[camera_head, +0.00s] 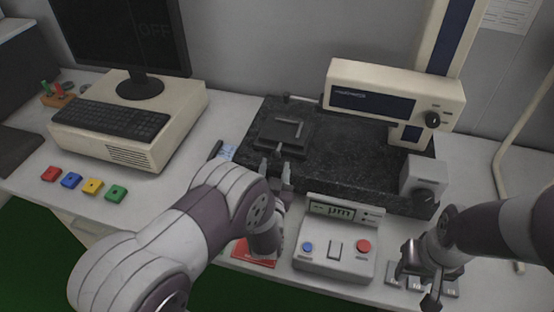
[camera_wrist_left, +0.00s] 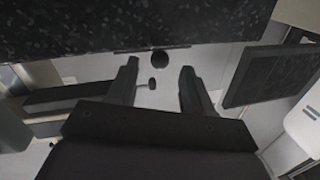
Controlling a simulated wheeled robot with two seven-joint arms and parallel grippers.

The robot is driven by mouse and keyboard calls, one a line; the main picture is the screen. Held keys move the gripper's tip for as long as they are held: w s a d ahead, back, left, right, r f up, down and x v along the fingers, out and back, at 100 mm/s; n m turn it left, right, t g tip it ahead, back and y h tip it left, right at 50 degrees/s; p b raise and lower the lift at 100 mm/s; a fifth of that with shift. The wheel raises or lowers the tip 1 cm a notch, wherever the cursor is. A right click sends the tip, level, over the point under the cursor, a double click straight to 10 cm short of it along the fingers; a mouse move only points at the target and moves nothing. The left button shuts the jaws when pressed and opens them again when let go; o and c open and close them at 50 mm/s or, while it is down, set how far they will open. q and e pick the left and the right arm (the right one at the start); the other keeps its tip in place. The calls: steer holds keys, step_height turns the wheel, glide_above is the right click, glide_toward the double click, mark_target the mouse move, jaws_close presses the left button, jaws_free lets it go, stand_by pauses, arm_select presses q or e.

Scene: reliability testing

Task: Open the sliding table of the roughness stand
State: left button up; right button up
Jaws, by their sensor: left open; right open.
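The roughness stand has a speckled black granite base (camera_head: 350,165) and a cream measuring head (camera_head: 385,92) on a column. A dark square sliding table (camera_head: 283,132) lies on the left part of the base. My left gripper (camera_head: 275,172) is open in front of the base's front edge, below the sliding table, fingers pointing toward it. In the left wrist view, a round dark knob (camera_wrist_left: 160,60) shows just beyond and between the open fingertips (camera_wrist_left: 157,75), seemingly untouched. The granite fills the top of that view. My right gripper (camera_head: 428,278) is open and empty at the lower right.
A grey control box (camera_head: 335,262) with a display and buttons stands right of my left gripper. A red item (camera_head: 254,254) lies below it. A computer (camera_head: 130,125) with keyboard and several coloured blocks (camera_head: 92,187) are at left.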

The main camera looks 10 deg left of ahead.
mark_target(275, 165)
arm_select(q)
steer(key=w, duration=0.4)
steer(key=shift+a, duration=0.35)
